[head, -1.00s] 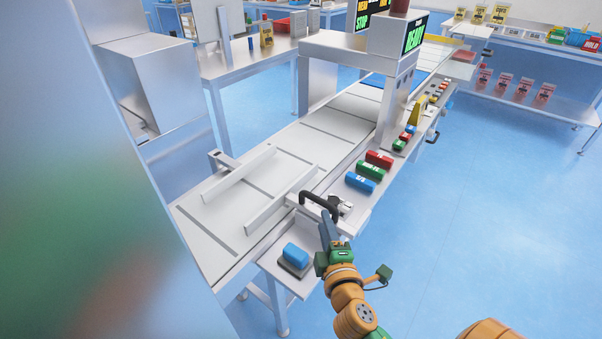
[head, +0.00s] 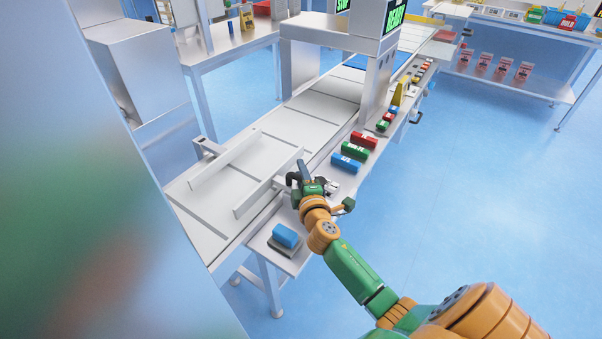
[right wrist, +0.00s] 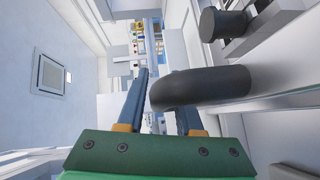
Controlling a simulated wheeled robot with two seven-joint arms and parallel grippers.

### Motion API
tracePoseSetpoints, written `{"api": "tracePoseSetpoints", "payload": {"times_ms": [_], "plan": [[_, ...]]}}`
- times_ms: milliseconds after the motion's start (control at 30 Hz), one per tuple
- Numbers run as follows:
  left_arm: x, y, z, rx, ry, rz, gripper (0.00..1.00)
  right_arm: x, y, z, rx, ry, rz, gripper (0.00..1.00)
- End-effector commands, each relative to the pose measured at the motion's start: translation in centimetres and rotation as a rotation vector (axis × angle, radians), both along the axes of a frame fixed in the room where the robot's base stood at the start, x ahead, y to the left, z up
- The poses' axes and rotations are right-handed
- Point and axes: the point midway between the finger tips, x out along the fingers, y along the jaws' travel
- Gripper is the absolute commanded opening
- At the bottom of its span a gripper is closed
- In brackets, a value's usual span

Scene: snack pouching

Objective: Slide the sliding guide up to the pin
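The sliding guide (head: 268,186) is a pale rail lying along the conveyor's near side, with a black bow-shaped handle (head: 291,180) at its outer side. In the right wrist view the handle (right wrist: 205,88) is large and close. My right gripper (head: 302,171) is at the handle. In the right wrist view its two blue fingers (right wrist: 158,105) stand apart, and the handle's curved end lies across the gap, hiding part of one finger. I see no clear grip on it. A metal fitting (head: 326,186) stands beside the handle; I cannot make out the pin. My left gripper is not in view.
A second rail (head: 225,160) lies across the belt. Red, green and blue blocks (head: 352,152) line the side shelf beyond my gripper. A blue block on a dark pad (head: 286,237) sits at the near end. A large blurred surface fills the left.

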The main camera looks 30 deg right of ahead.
Motion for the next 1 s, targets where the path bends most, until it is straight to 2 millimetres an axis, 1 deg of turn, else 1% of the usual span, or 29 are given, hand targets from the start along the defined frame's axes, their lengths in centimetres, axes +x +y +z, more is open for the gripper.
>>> {"api": "tracePoseSetpoints", "payload": {"times_ms": [133,167,200,267,300,1000], "plan": [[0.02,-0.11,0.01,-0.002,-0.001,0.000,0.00,-0.02,0.01,0.00,0.000,0.000,0.000,0.35],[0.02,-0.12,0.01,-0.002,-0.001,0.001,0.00,-0.02,0.01,0.00,0.000,0.000,0.000,0.29],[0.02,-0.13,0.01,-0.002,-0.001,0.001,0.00,-0.03,0.01,-0.01,0.000,0.000,0.000,0.18],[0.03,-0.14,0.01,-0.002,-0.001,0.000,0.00,-0.03,0.01,-0.01,0.000,0.000,0.000,0.02],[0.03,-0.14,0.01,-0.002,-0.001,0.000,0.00,-0.04,0.02,-0.01,0.000,0.000,0.000,0.00],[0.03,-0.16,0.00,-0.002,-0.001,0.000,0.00,-0.07,0.05,-0.11,0.001,0.002,0.000,0.00]]}}
